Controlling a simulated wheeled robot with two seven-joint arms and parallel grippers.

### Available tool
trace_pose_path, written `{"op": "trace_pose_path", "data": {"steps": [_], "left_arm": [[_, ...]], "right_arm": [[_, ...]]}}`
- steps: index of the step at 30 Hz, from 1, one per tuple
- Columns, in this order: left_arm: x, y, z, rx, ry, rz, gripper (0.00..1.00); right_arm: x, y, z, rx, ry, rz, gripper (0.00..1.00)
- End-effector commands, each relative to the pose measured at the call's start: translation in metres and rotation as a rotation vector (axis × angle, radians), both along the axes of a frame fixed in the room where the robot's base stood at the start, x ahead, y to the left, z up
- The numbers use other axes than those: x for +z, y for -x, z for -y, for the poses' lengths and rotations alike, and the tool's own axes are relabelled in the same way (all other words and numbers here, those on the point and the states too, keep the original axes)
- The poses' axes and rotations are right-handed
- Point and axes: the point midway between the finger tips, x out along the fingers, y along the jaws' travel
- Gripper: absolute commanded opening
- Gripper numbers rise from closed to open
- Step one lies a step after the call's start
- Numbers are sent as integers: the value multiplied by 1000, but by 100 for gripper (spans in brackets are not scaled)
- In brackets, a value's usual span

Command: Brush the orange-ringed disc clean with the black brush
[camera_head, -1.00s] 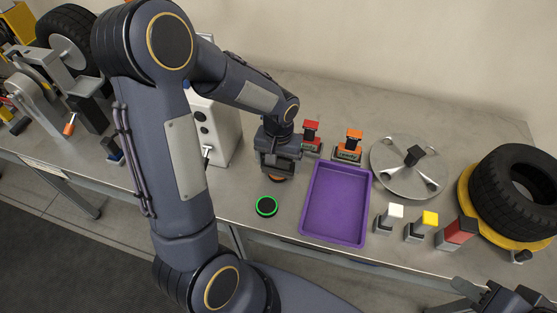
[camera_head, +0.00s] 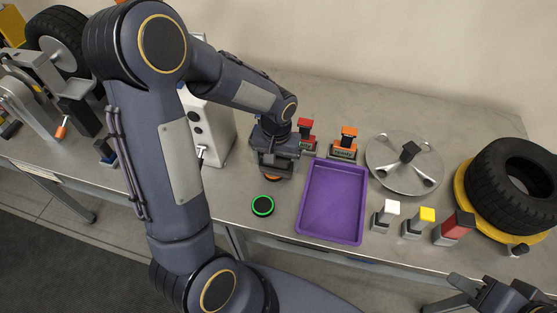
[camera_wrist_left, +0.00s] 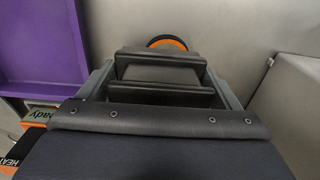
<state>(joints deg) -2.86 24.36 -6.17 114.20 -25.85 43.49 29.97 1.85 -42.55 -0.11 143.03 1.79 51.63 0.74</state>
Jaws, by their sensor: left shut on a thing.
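My left gripper (camera_head: 275,170) is over the orange-ringed disc (camera_head: 273,179), which lies on the metal bench and is mostly hidden under it. In the left wrist view, the disc's orange rim (camera_wrist_left: 168,42) shows just beyond the fingers. The left gripper (camera_wrist_left: 160,75) is shut on a dark block between its two finger pads, which I take for the black brush (camera_wrist_left: 160,73). Its bristles are hidden, so I cannot tell whether they touch the disc. My right gripper (camera_head: 492,295) is at the bottom right, partly cut off, its jaws unclear.
A green-ringed black disc (camera_head: 263,205) lies in front of the left gripper. A purple tray (camera_head: 332,203) is right of it. Red and orange-topped stamps (camera_head: 345,143), a steel plate (camera_head: 395,175), white, yellow and red blocks (camera_head: 420,220), and a tyre (camera_head: 515,180) stand around.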

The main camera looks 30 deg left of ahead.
Motion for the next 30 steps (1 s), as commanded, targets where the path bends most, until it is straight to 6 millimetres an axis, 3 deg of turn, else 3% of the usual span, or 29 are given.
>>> {"op": "trace_pose_path", "data": {"steps": [30], "left_arm": [[0,6,-23,0,-2,-1,65]], "right_arm": [[-2,0,0,0,0,0,36]]}}
